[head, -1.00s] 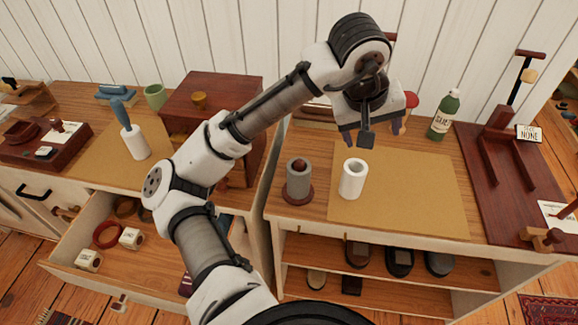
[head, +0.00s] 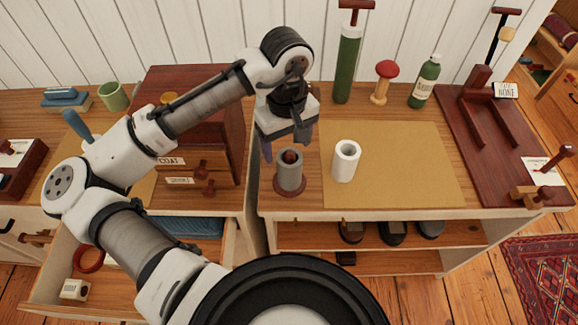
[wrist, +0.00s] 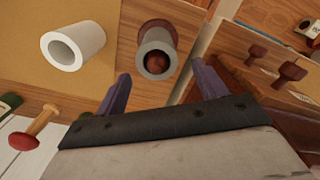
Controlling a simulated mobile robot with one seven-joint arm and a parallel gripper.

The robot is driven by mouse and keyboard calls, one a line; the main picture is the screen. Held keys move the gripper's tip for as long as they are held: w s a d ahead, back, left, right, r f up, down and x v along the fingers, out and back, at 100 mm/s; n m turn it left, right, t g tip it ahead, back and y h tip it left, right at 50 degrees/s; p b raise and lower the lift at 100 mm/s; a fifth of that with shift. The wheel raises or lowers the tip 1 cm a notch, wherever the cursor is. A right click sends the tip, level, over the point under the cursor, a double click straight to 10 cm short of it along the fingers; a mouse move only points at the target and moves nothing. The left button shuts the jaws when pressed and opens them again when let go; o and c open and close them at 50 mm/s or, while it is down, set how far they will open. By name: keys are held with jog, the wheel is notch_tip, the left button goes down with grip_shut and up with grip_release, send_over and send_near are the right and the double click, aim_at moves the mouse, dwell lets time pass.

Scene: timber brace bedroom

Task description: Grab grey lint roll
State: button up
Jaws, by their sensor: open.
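The grey lint roll (head: 290,175) stands upright on a dark red-brown holder, whose round peg top shows in its hollow centre, on the wooden cabinet top. In the wrist view the grey roll (wrist: 157,57) is seen from above, just beyond the fingertips and about midway between them. My gripper (head: 284,149) is open and empty, close above and behind the grey roll. Its two purple fingers (wrist: 162,82) are spread apart in the wrist view. A white roll (head: 345,163) stands upright on the tan mat to the right; it also shows in the wrist view (wrist: 75,46).
A dark red drawer box (head: 215,178) with knobs stands close left of the gripper. A green pump (head: 347,65), a red-topped wooden stand (head: 383,82) and a green bottle (head: 424,83) stand behind. The tan mat (head: 410,170) is mostly clear.

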aim_at(290, 163)
jog(key=shift+d+f+p, duration=0.15)
jog(key=shift+f+p, duration=0.2)
jog(key=shift+f, duration=1.4)
jog(key=shift+d+f+p, duration=0.1)
jog(key=shift+f+p, duration=0.2)
jog(key=shift+f, duration=1.4)
jog(key=c, duration=1.1)
jog(key=shift+r, duration=0.15)
